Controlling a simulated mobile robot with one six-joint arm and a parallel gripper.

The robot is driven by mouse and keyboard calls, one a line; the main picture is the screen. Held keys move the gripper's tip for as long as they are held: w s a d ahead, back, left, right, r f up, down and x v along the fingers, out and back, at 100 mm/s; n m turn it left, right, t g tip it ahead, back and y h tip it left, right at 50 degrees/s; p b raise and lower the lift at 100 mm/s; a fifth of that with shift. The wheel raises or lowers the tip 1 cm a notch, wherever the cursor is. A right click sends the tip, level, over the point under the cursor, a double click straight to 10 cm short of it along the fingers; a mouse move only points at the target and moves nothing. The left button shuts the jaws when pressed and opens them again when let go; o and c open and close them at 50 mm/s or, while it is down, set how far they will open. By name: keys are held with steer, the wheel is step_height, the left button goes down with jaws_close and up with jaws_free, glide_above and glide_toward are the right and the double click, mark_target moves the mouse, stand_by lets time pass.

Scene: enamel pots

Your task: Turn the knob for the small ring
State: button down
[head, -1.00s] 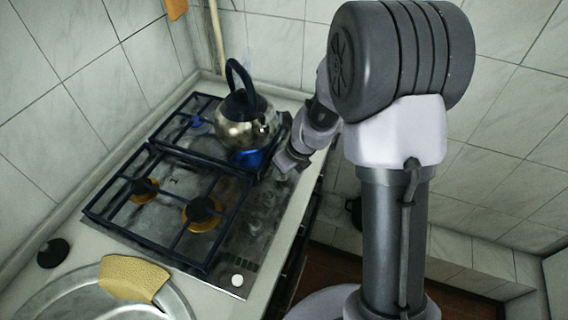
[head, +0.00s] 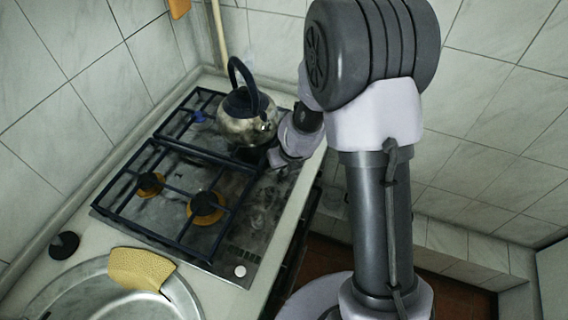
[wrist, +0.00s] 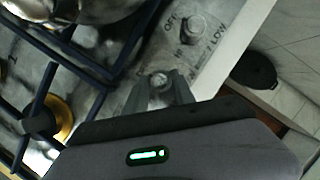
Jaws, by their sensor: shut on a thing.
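In the wrist view my gripper (wrist: 160,88) has its two fingers on either side of a small round metal knob (wrist: 160,80) on the steel cooktop, and is shut on it. In the head view my gripper (head: 277,158) is low at the cooktop's right edge, beside the kettle; the held knob is hidden there. The small ring at the back left (head: 199,117) shows a faint blue glow. The kettle (head: 247,115) covers most of the back right ring, and no flame shows under it.
Another knob (wrist: 190,28) with OFF, HI and LOW markings sits near the held one. Front burners (head: 206,207) are bare under the dark grates. A yellow sponge (head: 140,268) lies at the sink (head: 75,300). A black round lid (head: 64,245) lies left. Tiled walls stand behind.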

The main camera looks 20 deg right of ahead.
steer(key=c, duration=1)
jaws_free()
steer(key=shift+c, duration=0.2)
steer(key=p+v, duration=1.1)
steer(key=v, duration=0.6)
steer(key=shift+r+p, duration=0.2)
steer(key=shift+p, duration=0.15)
